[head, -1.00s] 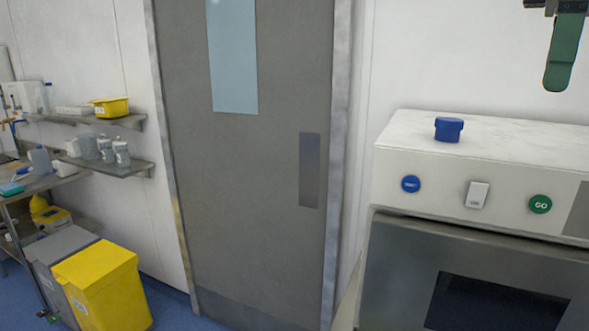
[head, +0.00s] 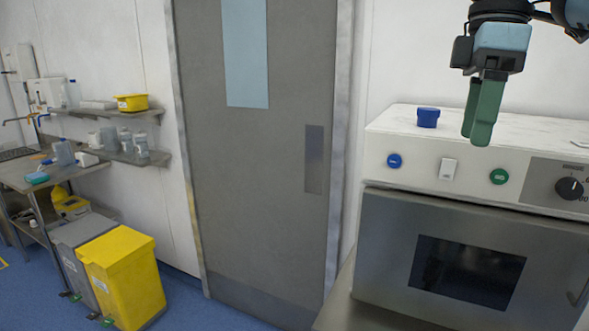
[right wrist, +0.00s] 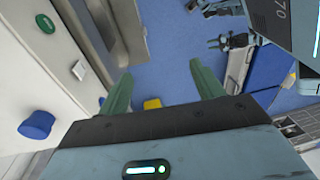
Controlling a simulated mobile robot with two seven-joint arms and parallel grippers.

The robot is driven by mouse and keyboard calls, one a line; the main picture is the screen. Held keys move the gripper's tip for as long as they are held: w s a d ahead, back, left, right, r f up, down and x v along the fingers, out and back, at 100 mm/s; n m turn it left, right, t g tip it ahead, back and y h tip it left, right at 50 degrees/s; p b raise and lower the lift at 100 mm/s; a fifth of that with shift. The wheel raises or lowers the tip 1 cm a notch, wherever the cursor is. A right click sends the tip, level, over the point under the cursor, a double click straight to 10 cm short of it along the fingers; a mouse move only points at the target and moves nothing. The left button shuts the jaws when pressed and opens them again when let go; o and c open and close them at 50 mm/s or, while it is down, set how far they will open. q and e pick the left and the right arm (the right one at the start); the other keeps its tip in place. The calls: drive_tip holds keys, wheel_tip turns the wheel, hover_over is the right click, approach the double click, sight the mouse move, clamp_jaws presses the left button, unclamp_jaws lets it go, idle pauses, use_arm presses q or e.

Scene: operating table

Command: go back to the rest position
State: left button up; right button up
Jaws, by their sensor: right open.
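My right gripper (head: 481,112) hangs in the upper right of the head view, its green fingers pointing down. It is in front of the white top of the steel oven-like machine (head: 465,250) and to the right of a blue knob-shaped cap (head: 428,117). In the right wrist view its two green fingers (right wrist: 160,92) stand wide apart with nothing between them. The blue cap (right wrist: 37,125) is at the left there, apart from the fingers. My left gripper is not clearly in either view.
The machine's front has a blue button (head: 394,160), a white switch (head: 449,169), a green button (head: 499,176) and a black dial (head: 569,188). A grey door (head: 270,180) fills the middle. Yellow (head: 125,280) and grey bins stand at left beside a steel table (head: 60,175). Blue floor is open.

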drive_tip(key=w+a+f+n+g+y, duration=0.2)
drive_tip(key=a+f+n+g+y, duration=0.45)
drive_tip(key=a+f, duration=1.15)
drive_tip(key=s+a+f+n+t+y, duration=0.1)
drive_tip(key=s+a+f+n+y, duration=0.15)
drive_tip(key=a+f+y, duration=0.4)
drive_tip(key=s+a+f+n+t+y, duration=0.1)
drive_tip(key=s+a+f+y, duration=0.25)
drive_tip(key=a+y, duration=0.55)
drive_tip(key=w+d+f+m+t+h, duration=0.1)
drive_tip(key=d+f+m+t+h, duration=0.55)
drive_tip(key=f+m+t, duration=0.4)
drive_tip(key=w+d+f+m+t+h, duration=0.1)
drive_tip(key=d+f+m+t+h, duration=0.55)
drive_tip(key=f+m+t, duration=0.35)
drive_tip(key=s+d+f+g+h, duration=0.2)
drive_tip(key=s+d+f+h, duration=0.2)
drive_tip(key=s+d+f, duration=0.4)
drive_tip(key=s+d+f+g+h, duration=0.3)
drive_tip(key=s+d+f, duration=0.5)
drive_tip(key=s+f, duration=0.3)
drive_tip(key=shift+s+d+f+g+h, duration=0.15)
drive_tip(key=shift+s+f+g+h, duration=0.15)
drive_tip(key=shift+f+h, duration=0.45)
